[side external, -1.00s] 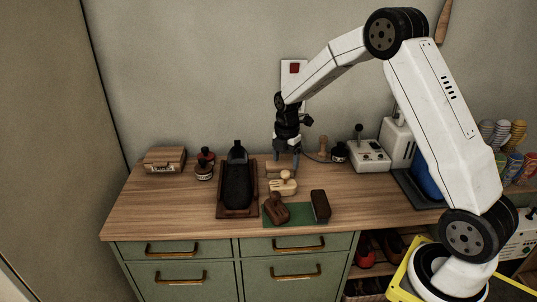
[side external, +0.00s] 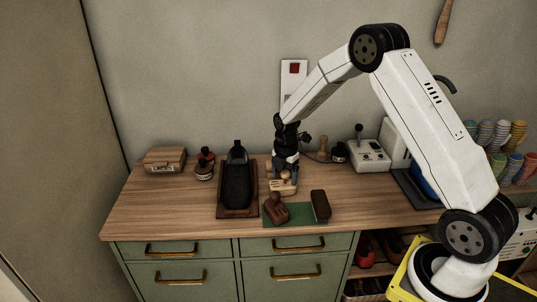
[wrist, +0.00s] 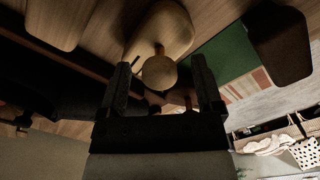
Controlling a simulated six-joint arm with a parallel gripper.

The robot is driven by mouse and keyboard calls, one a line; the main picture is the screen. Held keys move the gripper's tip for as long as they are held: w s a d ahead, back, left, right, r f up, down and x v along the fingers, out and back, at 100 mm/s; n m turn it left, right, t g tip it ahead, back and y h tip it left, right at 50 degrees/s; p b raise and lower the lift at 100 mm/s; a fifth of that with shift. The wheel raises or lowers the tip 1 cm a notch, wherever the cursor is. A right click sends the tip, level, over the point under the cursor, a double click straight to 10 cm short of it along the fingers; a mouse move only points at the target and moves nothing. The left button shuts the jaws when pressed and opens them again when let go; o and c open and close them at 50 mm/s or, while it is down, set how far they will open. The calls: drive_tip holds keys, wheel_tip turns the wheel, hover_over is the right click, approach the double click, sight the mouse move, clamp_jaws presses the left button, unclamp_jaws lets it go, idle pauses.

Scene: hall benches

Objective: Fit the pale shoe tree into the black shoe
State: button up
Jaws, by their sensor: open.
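The pale shoe tree (side external: 284,187) lies on the bench just behind a green mat, to the right of the black shoe. In the wrist view its wide body (wrist: 165,30) and round knob (wrist: 159,73) show. My gripper (side external: 284,176) is low over it, partly covering it in the side view. In the wrist view my gripper (wrist: 161,78) is open, with the knob between its fingertips and gaps at both sides. The black shoe (side external: 237,185) stands in a brown wooden tray (side external: 222,211), its opening facing up.
A dark brown shoe tree (side external: 276,209) and a dark brush-like block (side external: 320,205) are on the green mat (side external: 299,214). A wooden box (side external: 165,160) and small bottles (side external: 204,168) stand left. A machine (side external: 369,155) stands right. The bench's front left is clear.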

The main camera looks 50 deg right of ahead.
sight(285, 172)
idle(0.3)
clamp_jaws()
drive_tip(key=shift+r, duration=0.15)
idle(0.3)
drive_tip(key=shift+r, duration=0.45)
wheel_tip(285, 172, up, 2)
drive_tip(key=s+a+r, duration=0.3)
drive_tip(key=s+r, duration=0.6)
drive_tip(key=s, duration=0.4)
drive_tip(key=shift+s+r, duration=0.35)
drive_tip(key=shift+r, duration=0.05)
